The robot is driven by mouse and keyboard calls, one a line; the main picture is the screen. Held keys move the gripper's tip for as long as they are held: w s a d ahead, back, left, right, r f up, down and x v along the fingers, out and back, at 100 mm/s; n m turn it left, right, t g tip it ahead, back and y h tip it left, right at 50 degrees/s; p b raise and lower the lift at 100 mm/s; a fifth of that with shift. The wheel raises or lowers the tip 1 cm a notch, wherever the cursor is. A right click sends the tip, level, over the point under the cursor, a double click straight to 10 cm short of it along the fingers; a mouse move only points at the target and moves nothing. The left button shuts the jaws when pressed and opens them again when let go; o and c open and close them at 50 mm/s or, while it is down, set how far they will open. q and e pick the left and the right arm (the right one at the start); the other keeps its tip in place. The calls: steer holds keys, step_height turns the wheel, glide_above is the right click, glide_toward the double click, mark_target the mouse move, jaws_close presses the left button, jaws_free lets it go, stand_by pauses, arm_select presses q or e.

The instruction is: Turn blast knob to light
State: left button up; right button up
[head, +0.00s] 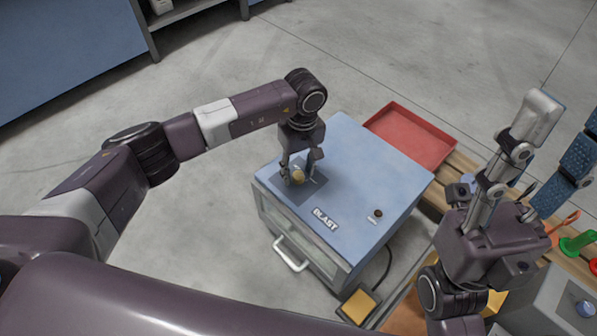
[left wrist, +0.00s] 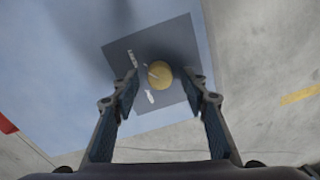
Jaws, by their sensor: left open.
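The blast cabinet (head: 355,165) is a light blue box with a BLAST label on its top. Its tan round knob (head: 298,177) sits on a dark grey square plate (head: 316,187). In the left wrist view the knob (left wrist: 161,75) has a pale pointer mark toward the upper left, and small white labels beside it are too blurred to read. My left gripper (head: 300,170) points down over the knob, open, with a finger on either side; I cannot tell whether they touch it. My right gripper (head: 553,145) is open and apart from the cabinet at the right.
A small dark button (head: 376,216) is on the cabinet top. A white handle (head: 291,255) is on its front. A red tray (head: 411,137) lies behind it on wooden slats. A yellow pedal (head: 358,305) is on the floor. Green and orange objects (head: 578,243) stand at right.

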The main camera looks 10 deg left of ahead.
arm_select(q)
steer(key=shift+c, duration=0.2)
jaws_close()
